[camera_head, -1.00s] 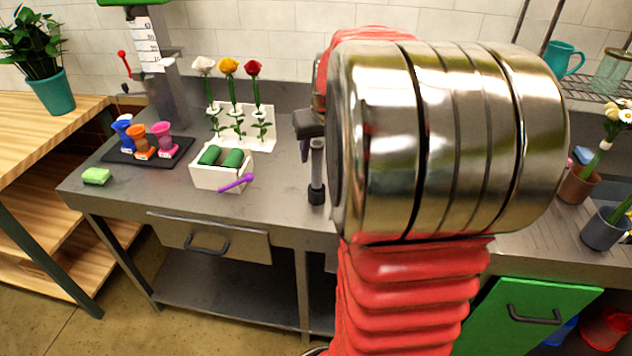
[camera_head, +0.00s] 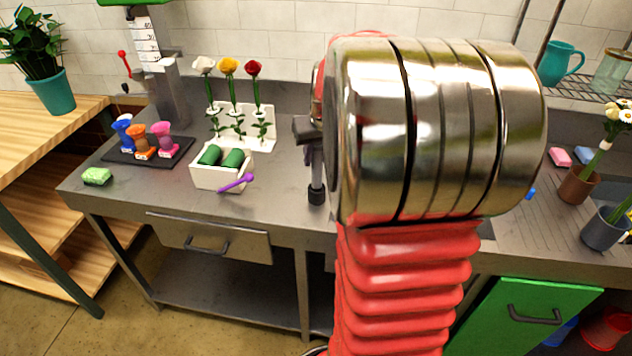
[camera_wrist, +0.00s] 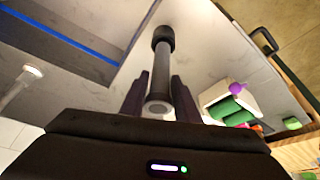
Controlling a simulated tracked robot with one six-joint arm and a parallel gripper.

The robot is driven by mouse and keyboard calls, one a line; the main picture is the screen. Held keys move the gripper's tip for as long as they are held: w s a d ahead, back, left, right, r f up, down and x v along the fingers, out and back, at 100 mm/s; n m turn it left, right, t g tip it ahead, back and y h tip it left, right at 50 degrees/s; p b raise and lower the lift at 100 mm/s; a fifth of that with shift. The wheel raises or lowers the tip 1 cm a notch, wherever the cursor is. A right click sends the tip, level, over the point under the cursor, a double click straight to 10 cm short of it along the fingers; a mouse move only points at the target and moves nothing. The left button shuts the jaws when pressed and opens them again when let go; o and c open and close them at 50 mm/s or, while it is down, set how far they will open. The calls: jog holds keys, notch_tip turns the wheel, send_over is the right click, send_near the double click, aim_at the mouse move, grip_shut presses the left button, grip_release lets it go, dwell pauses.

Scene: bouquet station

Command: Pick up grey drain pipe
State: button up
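The grey drain pipe (camera_head: 317,172) stands upright on the metal bench with its black end (camera_head: 316,195) at the bottom. In the wrist view the pipe (camera_wrist: 162,75) runs between the two fingers, its round pale end close to the camera. My gripper (camera_head: 306,150) is over the bench at the pipe's upper part, partly hidden by my arm. In the wrist view my gripper (camera_wrist: 161,76) has its dark fingers apart, one on each side of the pipe. Whether they touch it is hard to tell.
A white box (camera_head: 207,178) with green rolls and a purple tool (camera_head: 237,183) stands left of the pipe. My arm hides much of the bench on the right, where flower pots (camera_head: 577,186) stand.

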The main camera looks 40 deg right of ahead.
grip_shut()
dwell(0.4)
notch_tip(320, 180, up, 10)
jog(key=shift+r, duration=0.1)
dwell(0.5)
dwell(0.5)
